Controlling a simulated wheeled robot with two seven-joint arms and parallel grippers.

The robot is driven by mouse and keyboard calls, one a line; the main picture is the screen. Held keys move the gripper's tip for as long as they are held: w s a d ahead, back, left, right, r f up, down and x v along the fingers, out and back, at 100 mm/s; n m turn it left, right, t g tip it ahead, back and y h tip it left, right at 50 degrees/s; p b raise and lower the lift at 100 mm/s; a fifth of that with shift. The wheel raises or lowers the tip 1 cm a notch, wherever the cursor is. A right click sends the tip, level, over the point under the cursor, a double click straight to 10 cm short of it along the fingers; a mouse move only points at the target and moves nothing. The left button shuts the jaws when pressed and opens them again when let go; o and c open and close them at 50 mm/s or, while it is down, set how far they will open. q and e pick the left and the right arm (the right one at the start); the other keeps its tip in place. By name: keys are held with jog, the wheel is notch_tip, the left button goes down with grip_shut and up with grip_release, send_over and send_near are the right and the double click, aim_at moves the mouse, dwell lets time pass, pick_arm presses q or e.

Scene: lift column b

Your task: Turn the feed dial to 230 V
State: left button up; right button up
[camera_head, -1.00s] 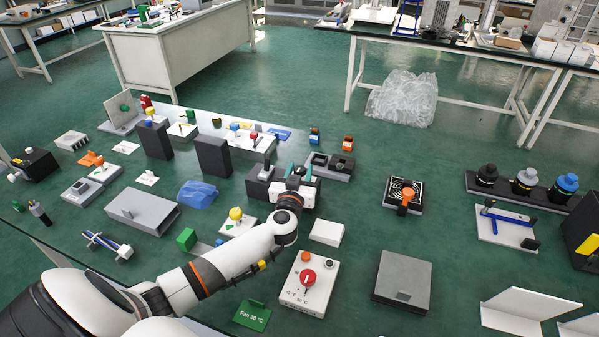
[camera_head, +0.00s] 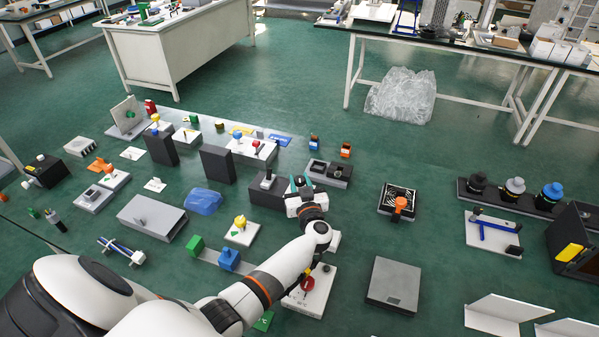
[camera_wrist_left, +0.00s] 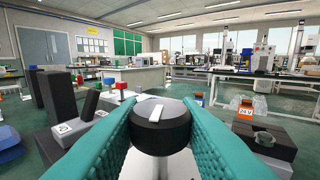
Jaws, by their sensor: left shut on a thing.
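The feed dial (camera_wrist_left: 160,133) is a round black knob with a white pointer mark on top, in the middle of the left wrist view. The mark slants slightly to the upper right. My left gripper (camera_head: 299,182) has its teal fingers on either side of the knob, shut on it. A pale base shows below the knob in the wrist view. No 230 V marking can be read. My right gripper is not in view.
A white box with a red dial (camera_head: 307,284) lies partly under my forearm. A fan (camera_head: 397,201) stands to the right, with clear green surface between.

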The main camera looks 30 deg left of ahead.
pick_arm(q)
jog(key=shift+d+f+n+g+y, duration=0.1)
jog(key=shift+d+n+g+y, duration=0.1)
jog(key=shift+n+g+y, duration=0.5)
jog(key=shift+w+f+n+g+y+b, duration=0.15)
jog(key=shift+n+g+y+b, duration=0.6)
jog(key=shift+g, duration=0.45)
jog(key=n+g+y+b, duration=0.1)
jog(key=n+g+b, duration=0.2)
jog(key=g+b, duration=0.2)
jog(key=n+g+y+b, duration=0.1)
jog(key=n+g+b, duration=0.2)
jog(key=g+b, duration=0.2)
jog(key=shift+a+n+b, duration=0.1)
jog(key=shift+n+b, duration=0.25)
jog(key=shift+b, duration=0.25)
jog(key=shift+r+n+g+b, duration=0.2)
jog(key=shift+n+g+b, duration=0.2)
jog(key=shift+g+b, duration=0.35)
jog(key=o, duration=0.9)
